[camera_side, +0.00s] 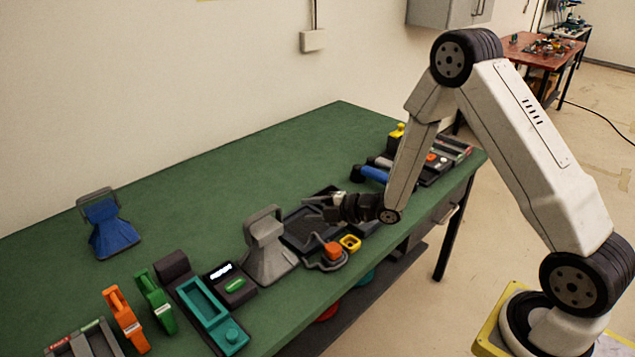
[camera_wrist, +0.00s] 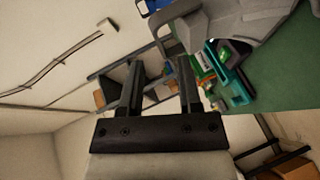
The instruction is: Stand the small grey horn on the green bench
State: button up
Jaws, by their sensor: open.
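The small grey horn (camera_side: 269,256) stands near the middle of the green bench (camera_side: 230,170), its wide end down and its looped handle up. It appears to rest on the bench top. In the wrist view the grey horn (camera_wrist: 240,18) shows large at the top right, beyond the fingertips. My gripper (camera_side: 312,206) points left, just right of the horn's handle and above a black tray. In the wrist view my gripper (camera_wrist: 158,75) has its two dark fingers apart, with nothing between them.
A blue horn (camera_side: 112,228) stands at the far left. The black tray (camera_side: 296,240), an orange-topped item (camera_side: 332,252) and a yellow ring (camera_side: 350,243) lie right of the grey horn. The back bench is clear.

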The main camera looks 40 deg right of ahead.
jog(key=s+r+m+g+h, duration=0.2)
jog(key=s+m+g, duration=0.3)
jog(key=s+m, duration=0.5)
jog(key=s+r+m+g+h, duration=0.3)
jog(key=s+m+g+h, duration=0.1)
jog(key=s+m, duration=0.6)
jog(key=shift+s+a+m+g, duration=0.3)
jog(key=shift+s+g, duration=0.3)
jog(key=shift+g, duration=0.3)
jog(key=shift+r, duration=0.1)
